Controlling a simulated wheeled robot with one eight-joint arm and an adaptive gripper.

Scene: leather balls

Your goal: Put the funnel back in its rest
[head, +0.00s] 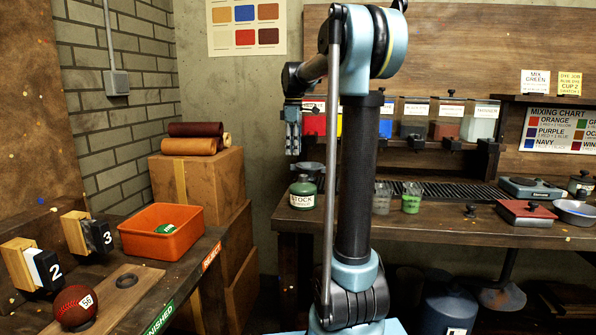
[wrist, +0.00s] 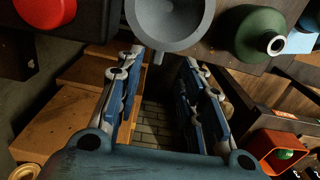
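The spout's end appears near the fingertips in the picture; I cannot tell the distance. In the head view my gripper (head: 292,150) hangs fingers-down at the left end of the back bench, above the green STOCK bottle (head: 303,192).
The green bottle (wrist: 262,38) is right of the funnel in the wrist view; a red round thing (wrist: 38,8) is left. Stacked boxes (head: 200,185) and an orange crate (head: 162,232) lie left.

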